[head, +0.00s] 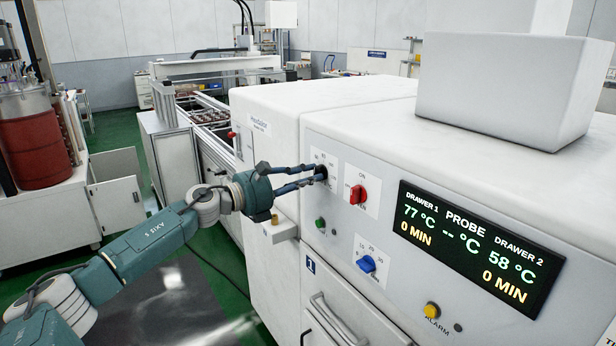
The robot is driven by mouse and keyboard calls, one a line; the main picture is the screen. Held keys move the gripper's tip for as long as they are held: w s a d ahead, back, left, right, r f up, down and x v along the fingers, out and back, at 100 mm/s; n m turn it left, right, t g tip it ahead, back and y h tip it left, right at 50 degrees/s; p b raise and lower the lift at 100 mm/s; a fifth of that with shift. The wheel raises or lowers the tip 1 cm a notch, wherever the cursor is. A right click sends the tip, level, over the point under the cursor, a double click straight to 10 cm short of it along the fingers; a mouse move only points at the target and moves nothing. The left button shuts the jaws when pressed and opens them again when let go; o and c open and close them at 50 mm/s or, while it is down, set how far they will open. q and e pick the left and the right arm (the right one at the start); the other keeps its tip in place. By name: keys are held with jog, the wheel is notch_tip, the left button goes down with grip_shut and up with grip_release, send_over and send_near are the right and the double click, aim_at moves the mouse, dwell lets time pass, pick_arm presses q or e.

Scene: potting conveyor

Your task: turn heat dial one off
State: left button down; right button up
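A dark dial (321,172) is on the white oven front, on a small white plate with markings too small to read; I take it as heat dial one. My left gripper (317,174) reaches it from the left. Its two slim fingers are at the dial, with the tips close together on either side of it. The fingertips partly hide the dial, so its pointer direction and whether they grip it cannot be told. My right gripper is not in view.
A red switch (357,194) marked ON is just right of the dial. Below are a green button (320,223), a blue dial (366,264) and a yellow alarm button (432,310). The display (476,246) reads 77 °C and 58 °C. A drawer handle (338,318) projects below.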

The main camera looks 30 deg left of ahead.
pick_arm(q)
jog(key=shift+n, duration=0.3)
jog(key=n+p, duration=0.2)
jog(key=n, duration=0.3)
jog(key=n+p, duration=0.3)
jog(key=n, duration=0.3)
jog(key=n+p, duration=0.2)
jog(key=n, duration=0.4)
jog(key=shift+s+d, duration=0.1)
jog(key=shift+d, duration=0.2)
jog(key=shift+n+p, duration=0.3)
jog(key=c, duration=1.6)
grip_release()
jog(key=shift+f, duration=0.1)
jog(key=shift+s, duration=0.1)
